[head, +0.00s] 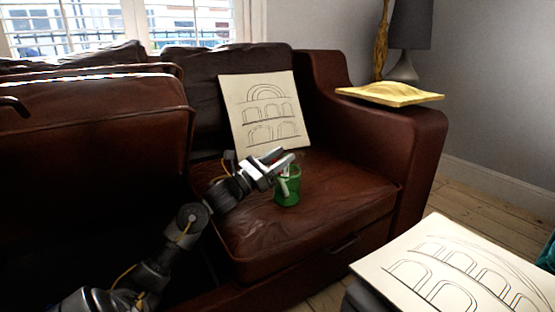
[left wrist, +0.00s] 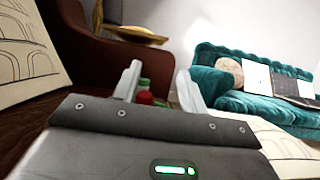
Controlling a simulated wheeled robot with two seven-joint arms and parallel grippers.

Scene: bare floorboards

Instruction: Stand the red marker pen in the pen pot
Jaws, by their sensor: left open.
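The green pen pot (head: 289,193) stands upright on the brown leather sofa seat. In the left wrist view, part of the green pot (left wrist: 162,104) shows low between the fingers. A red end, which looks like the red marker pen (left wrist: 145,97), shows between the fingers in front of the green. In the head view only a little red shows at the pot's mouth, so I cannot tell how far the pen sits inside. My left gripper (head: 282,160) is open just above the pot; its spread fingers also show in the left wrist view (left wrist: 158,75). My right gripper is out of view.
A drawing on a board (head: 264,112) leans on the sofa back behind the pot. The sofa arm (head: 385,125) rises to the right, with a yellow dish (head: 390,94) on it. Another drawing (head: 455,270) lies at front right. A teal sofa (left wrist: 235,85) stands farther off.

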